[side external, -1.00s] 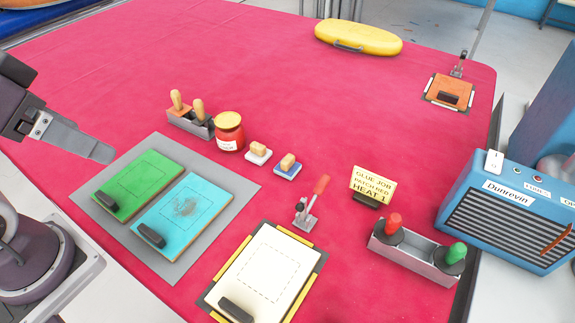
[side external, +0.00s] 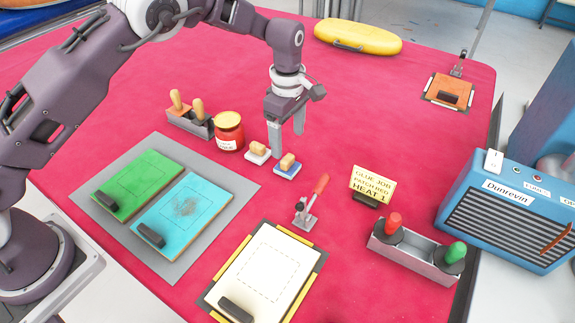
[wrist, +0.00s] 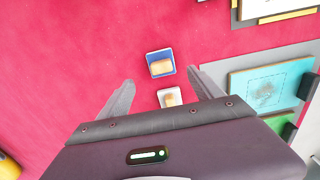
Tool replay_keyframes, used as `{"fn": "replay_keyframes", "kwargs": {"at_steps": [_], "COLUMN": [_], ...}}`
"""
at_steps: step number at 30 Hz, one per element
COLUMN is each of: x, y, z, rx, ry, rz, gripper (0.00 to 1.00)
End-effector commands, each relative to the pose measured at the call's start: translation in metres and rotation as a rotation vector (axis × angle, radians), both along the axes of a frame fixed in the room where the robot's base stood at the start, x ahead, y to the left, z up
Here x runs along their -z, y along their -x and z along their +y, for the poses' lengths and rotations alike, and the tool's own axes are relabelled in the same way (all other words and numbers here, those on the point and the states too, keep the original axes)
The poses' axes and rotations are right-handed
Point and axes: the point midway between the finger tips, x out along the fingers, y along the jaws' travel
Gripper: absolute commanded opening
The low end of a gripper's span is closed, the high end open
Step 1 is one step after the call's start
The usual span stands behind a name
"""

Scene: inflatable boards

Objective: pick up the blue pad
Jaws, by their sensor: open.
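The blue pad (side external: 287,169), a small blue base with a tan block on top, lies flat on the red table. In the wrist view the blue pad (wrist: 160,64) is just beyond the line between the fingertips. A matching white pad (side external: 257,153) lies to its left; in the wrist view this white pad (wrist: 170,98) sits between the fingers, close to the palm. My gripper (side external: 288,144) is open and empty, pointing down above the two pads. It also shows in the wrist view (wrist: 161,79). Neither finger visibly touches a pad.
A red jar (side external: 229,132) and a stamp rack (side external: 190,122) stand left of the pads. A red-handled clamp (side external: 311,205) stands in front on the right. Green (side external: 138,184) and light-blue (side external: 183,215) boards lie on a grey mat.

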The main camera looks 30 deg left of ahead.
Motion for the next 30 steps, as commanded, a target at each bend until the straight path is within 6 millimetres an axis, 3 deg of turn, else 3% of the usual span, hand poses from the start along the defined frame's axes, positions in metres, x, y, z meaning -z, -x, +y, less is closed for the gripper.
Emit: {"fn": "replay_keyframes", "kwargs": {"at_steps": [12, 21, 30], "x": [0.069, 0.078, 0.078], "y": [0.003, 0.002, 0.002], "z": [0.000, 0.000, 0.000], "rx": [-0.018, -0.017, -0.016], "ry": [-0.005, -0.004, -0.004], "rz": [0.009, 0.005, 0.005], "gripper": [0.75, 0.75, 0.17]}}
